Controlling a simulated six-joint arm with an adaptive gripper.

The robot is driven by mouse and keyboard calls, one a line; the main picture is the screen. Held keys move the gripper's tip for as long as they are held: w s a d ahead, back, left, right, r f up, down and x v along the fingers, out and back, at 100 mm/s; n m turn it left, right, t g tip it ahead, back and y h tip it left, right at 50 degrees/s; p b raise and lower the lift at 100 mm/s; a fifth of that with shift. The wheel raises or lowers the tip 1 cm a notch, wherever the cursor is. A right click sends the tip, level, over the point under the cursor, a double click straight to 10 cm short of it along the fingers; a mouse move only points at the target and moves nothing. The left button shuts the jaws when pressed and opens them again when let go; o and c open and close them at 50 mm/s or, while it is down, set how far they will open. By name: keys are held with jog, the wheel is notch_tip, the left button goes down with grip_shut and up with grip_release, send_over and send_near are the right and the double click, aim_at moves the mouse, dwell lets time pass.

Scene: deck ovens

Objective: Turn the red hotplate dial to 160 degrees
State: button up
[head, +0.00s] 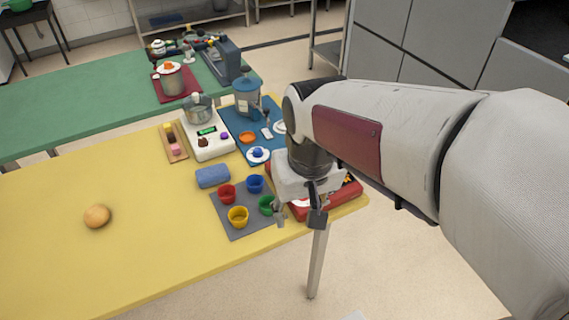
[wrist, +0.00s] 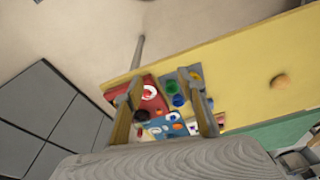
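A red box-shaped unit (head: 330,204) sits at the right end of the yellow table in the head view, partly hidden behind my gripper. In the wrist view the red unit (wrist: 146,83) shows a white round face and a dark round part. Its dial setting cannot be read. A white appliance (head: 208,146) carries a pot, a green display, a dark red knob (head: 203,142) and a purple knob (head: 224,135). My gripper (head: 299,215) is open and empty, above the table's right end. In the wrist view its fingers (wrist: 160,82) stand wide apart.
A grey mat (head: 232,231) with several coloured cups lies left of my gripper. A blue cloth roll (head: 212,176) and a blue mat (head: 237,122) are behind it. A bun (head: 97,216) lies at left; the table's front left is clear.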

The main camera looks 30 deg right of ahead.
jog(key=w+d+f+m, duration=0.2)
jog(key=w+d+f, duration=0.1)
jog(key=w, duration=0.2)
jog(key=w+d+f+m+g, duration=0.1)
jog(key=w+d+f+m, duration=0.1)
jog(key=w, duration=0.4)
jog(key=w+d+f+m+g, duration=0.1)
jog(key=w+d+f+m, duration=0.1)
jog(key=w+d+f, duration=0.2)
jog(key=shift+w+d+f, duration=0.15)
jog(key=shift+w+d, duration=0.25)
jog(key=shift+d, duration=0.2)
jog(key=shift+w+d+f, duration=0.15)
jog(key=shift+w+d, duration=0.25)
jog(key=shift+d, duration=0.15)
jog(key=shift+w+d+r, duration=0.1)
jog(key=shift+w+r, duration=0.1)
jog(key=shift+s+m, duration=0.1)
jog(key=shift+m, duration=0.3)
jog(key=shift+f, duration=0.1)
jog(key=shift+f, duration=3.85)
jog(key=c, duration=1.1)
